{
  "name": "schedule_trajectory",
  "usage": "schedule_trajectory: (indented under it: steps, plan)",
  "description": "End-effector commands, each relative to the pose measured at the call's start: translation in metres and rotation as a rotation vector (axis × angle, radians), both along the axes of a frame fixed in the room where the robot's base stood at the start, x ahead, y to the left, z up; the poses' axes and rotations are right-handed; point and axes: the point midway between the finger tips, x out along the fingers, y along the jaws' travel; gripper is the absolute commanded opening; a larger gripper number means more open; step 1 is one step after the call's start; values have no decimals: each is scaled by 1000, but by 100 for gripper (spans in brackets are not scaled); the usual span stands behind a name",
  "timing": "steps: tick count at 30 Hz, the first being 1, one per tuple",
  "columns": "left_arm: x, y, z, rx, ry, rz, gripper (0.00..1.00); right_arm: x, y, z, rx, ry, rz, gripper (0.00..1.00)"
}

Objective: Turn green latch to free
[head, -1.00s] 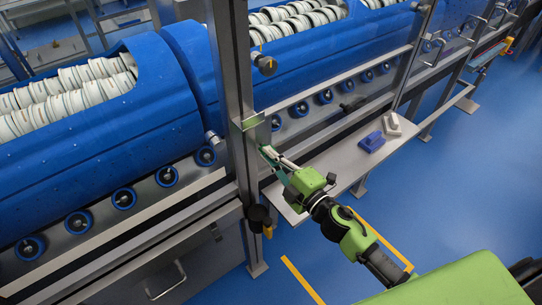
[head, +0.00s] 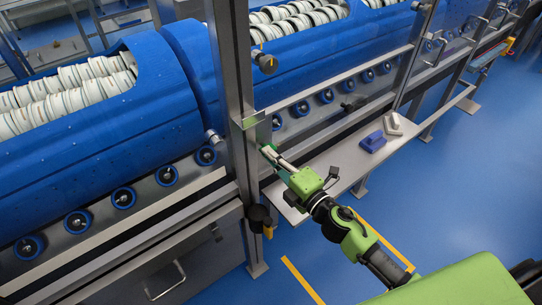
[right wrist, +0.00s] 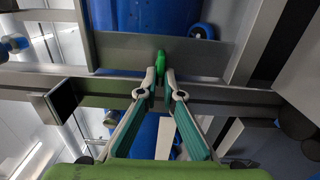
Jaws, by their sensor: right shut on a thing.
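The green latch (right wrist: 159,66) is a small bright green piece standing roughly upright in the right wrist view, against a grey metal bar. My right gripper (right wrist: 160,76) is shut on it, with one fingertip on each side. In the head view my right gripper (head: 268,151) reaches in from the lower right to the steel post beside the blue machine. There the latch is too small and covered to make out clearly. My left gripper is not in view.
A steel post (head: 236,100) stands right at the gripper. A grey shelf (head: 345,160) below and to the right holds a blue block (head: 373,142) and a grey block (head: 393,124). A black knob (head: 259,217) sits low on the post.

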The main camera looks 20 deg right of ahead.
Motion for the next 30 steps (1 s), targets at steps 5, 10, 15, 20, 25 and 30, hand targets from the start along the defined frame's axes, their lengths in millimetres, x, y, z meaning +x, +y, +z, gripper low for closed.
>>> schedule_trajectory:
  steps: [5, 10, 15, 20, 25, 30]
  plan:
    - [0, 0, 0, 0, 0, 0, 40, 0, 1, 2, -1, -5, 2, 25]
    - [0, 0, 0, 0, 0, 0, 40, 0, 1, 1, 0, -2, 1, 27]
    - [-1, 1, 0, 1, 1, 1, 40, 0, 0, 0, 0, -1, 1, 27]
    - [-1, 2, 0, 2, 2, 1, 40, -8, -2, -1, 2, 2, 1, 27]
    - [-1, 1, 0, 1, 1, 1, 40, -32, -11, -1, 0, 3, 0, 27]
    - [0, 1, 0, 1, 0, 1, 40, -63, -22, -2, 1, 4, 0, 27]
